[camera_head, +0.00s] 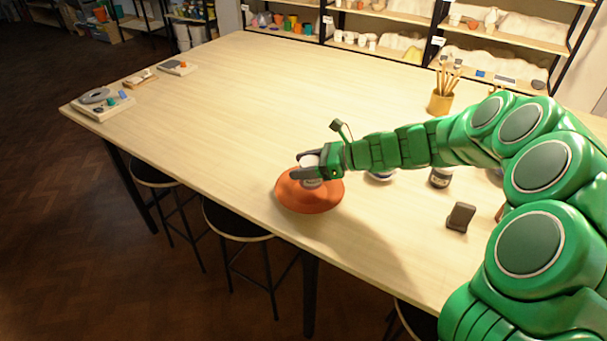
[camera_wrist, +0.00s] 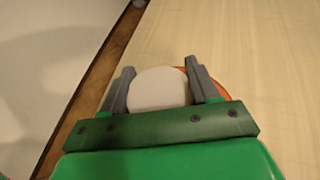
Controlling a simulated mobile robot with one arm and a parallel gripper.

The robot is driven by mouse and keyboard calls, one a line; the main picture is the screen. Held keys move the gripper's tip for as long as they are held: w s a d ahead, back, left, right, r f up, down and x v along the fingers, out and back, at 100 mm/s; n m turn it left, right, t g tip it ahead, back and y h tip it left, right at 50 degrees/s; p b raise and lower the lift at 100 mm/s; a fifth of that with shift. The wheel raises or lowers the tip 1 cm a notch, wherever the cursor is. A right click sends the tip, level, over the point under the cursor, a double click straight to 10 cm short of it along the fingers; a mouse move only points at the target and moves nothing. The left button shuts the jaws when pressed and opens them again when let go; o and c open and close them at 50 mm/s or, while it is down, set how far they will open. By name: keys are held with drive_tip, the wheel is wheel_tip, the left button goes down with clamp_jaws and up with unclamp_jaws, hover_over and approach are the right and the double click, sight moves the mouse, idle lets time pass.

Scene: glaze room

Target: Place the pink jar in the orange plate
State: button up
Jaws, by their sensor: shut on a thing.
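The orange plate (camera_head: 310,203) lies on the wooden table near its front edge; a strip of its rim shows in the wrist view (camera_wrist: 222,90). My gripper (camera_head: 303,166) is directly above the plate, shut on a pale jar (camera_head: 308,160). The jar's rounded top sits between the two grey fingers in the wrist view (camera_wrist: 158,88) and looks off-white with a faint pink tint. Its lower part is low over the plate's middle; I cannot tell whether it touches.
A dark upright block (camera_head: 461,217), a dark jar (camera_head: 440,177) and a partly hidden bowl (camera_head: 381,176) stand right of the plate. A brush pot (camera_head: 441,102) is farther back. The table's left and middle are mostly clear. Stools (camera_head: 238,222) stand along the front edge.

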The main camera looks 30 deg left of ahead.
drive_tip(key=shift+w+a+f, duration=0.1)
drive_tip(key=shift+a+f, duration=0.05)
drive_tip(key=shift+f, duration=1.55)
drive_tip(key=shift+f, duration=0.1)
drive_tip(key=o, duration=1.2)
drive_tip(key=v, duration=1.2)
